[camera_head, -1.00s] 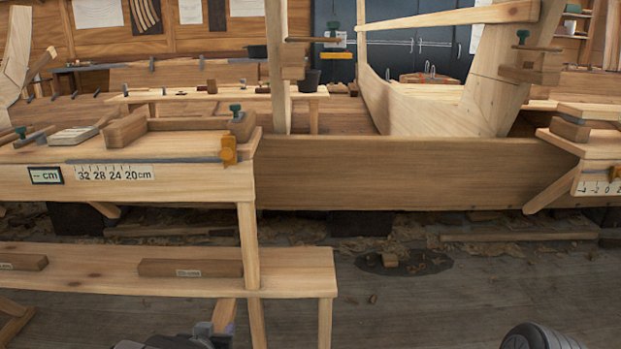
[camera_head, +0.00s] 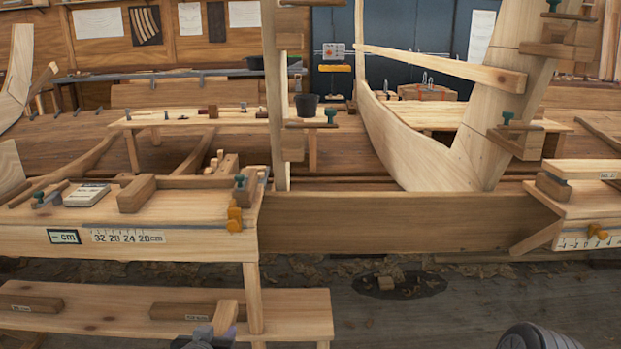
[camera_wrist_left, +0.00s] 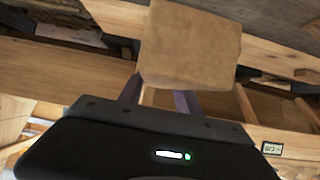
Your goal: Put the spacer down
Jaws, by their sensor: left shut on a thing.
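The spacer is a small plain wooden block (camera_head: 226,315), held at the lower middle-left of the head view. My left gripper (camera_head: 212,331) is shut on it. In the picture it overlaps the right part of the lower shelf (camera_head: 100,324), beside a labelled wooden bar (camera_head: 182,311). I cannot tell whether the block touches the shelf. In the left wrist view the block (camera_wrist_left: 190,45) sticks out beyond the fingers (camera_wrist_left: 160,98) and hides what is behind it. My right gripper is not in view.
Another labelled bar (camera_head: 30,303) lies on the shelf at left. Above is the workbench (camera_head: 180,237) with a centimetre scale, an orange clamp (camera_head: 234,218) and wooden pieces. A bench leg (camera_head: 252,297) stands close right of the block. The hull plank (camera_head: 400,222) spans the middle.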

